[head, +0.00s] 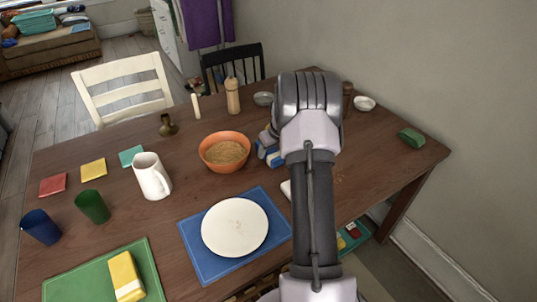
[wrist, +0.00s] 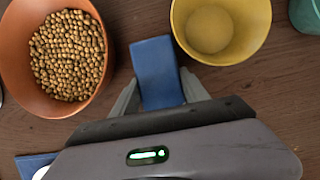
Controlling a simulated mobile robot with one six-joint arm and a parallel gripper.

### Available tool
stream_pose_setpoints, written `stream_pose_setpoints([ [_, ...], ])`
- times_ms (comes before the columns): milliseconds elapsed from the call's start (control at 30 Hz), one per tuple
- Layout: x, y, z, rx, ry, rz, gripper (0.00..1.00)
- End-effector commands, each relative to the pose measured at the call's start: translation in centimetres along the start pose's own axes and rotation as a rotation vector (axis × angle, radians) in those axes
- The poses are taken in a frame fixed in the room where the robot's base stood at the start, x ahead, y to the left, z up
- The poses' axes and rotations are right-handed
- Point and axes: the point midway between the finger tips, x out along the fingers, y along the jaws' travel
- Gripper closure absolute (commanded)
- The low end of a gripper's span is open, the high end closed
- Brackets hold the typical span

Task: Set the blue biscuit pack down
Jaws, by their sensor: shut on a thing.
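The blue biscuit pack (wrist: 155,62) is held between the two fingers of my gripper (wrist: 160,92) in the wrist view. The gripper is shut on it, and the pack's far end sticks out past the fingers. In the head view the blue pack (head: 275,159) shows only in part beside my arm, just right of the orange bowl (head: 224,166). In the wrist view the pack lies between the orange bowl (wrist: 22,98) and a yellow bowl (wrist: 255,40). I cannot tell whether the pack touches the table.
A blue mat (head: 193,237) with a white plate (head: 235,227) lies in front. A white jug (head: 151,177) stands left. A yellow pack (head: 126,276) lies on a green mat (head: 63,287). A green pack (head: 411,139) lies at the right end, with bare table (head: 380,160) near it.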

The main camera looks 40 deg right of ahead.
Motion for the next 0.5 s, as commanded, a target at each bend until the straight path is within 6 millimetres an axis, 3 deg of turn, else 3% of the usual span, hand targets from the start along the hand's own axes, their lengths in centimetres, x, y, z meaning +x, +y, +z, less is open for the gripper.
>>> stream_pose_setpoints([
  [33, 0.83, 0.0, 0.09, -0.001, -0.001, 0.0, 0.94],
  [367, 0.87, 0.01, 0.17, 0.0, 0.0, 0.0, 0.94],
  [400, 0.91, 0.02, 0.15, 0.0, 0.0, 0.0, 0.44],
  [500, 0.9, 0.02, 0.15, -0.001, 0.0, 0.0, 0.26],
])
